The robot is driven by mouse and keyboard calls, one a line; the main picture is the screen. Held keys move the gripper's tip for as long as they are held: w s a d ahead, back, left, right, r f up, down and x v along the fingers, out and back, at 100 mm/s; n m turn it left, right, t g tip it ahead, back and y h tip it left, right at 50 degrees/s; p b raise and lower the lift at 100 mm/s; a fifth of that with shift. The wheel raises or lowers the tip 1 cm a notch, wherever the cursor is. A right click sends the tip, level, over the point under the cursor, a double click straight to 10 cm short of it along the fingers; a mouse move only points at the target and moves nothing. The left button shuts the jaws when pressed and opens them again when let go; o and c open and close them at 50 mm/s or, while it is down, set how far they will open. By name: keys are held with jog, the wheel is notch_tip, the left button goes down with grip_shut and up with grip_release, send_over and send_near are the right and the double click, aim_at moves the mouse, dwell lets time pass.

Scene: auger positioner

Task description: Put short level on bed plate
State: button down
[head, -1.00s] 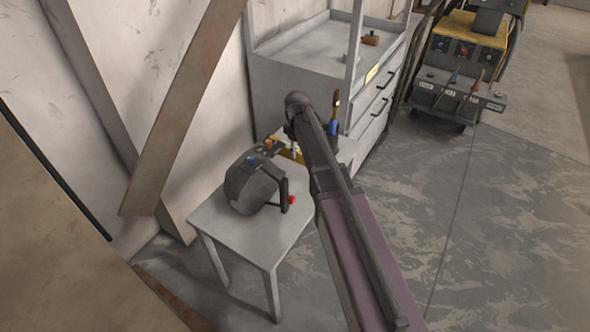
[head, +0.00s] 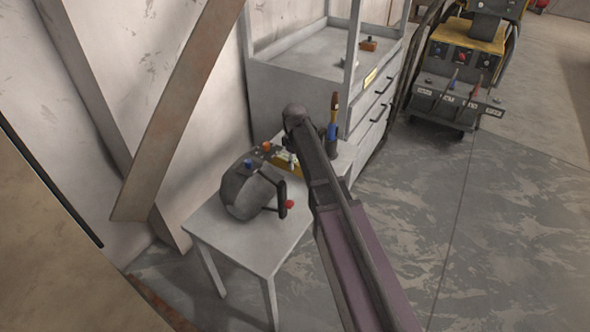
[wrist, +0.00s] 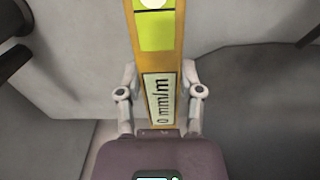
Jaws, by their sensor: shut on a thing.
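The short level (wrist: 157,40) is yellow with a bright vial window and a "0 mm/m" label. My gripper (wrist: 160,92) is shut on it, with one finger on each side in the wrist view. In the head view, part of the yellow level (head: 287,166) shows beside my arm, over the back of a small grey table (head: 232,240). Whether it touches the tabletop is hard to tell. My arm hides part of it. I cannot make out the bed plate in these frames.
A blue-handled tool (head: 332,127) stands behind my arm. A grey drawer cabinet (head: 290,90) is behind. A welding machine (head: 460,75) stands at right.

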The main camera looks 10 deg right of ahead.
aim_at(295, 161)
jog(key=shift+f+b, duration=1.4)
jog(key=shift+f, duration=0.25)
jog(key=shift+f, duration=0.1)
jog(key=shift+c, duration=1.3)
grip_release()
jog(key=shift+r, duration=0.2)
notch_tip(295, 161, up, 12)
jog(key=p, duration=1.2)
jog(key=shift+s, duration=0.1)
jog(key=s+d+m, duration=0.4)
jog(key=s+m, duration=0.1)
jog(key=s, duration=0.6)
jog(key=s+d+m, duration=0.3)
jog(key=s+m, duration=0.2)
jog(key=s, duration=0.7)
jog(key=shift+d, duration=0.4)
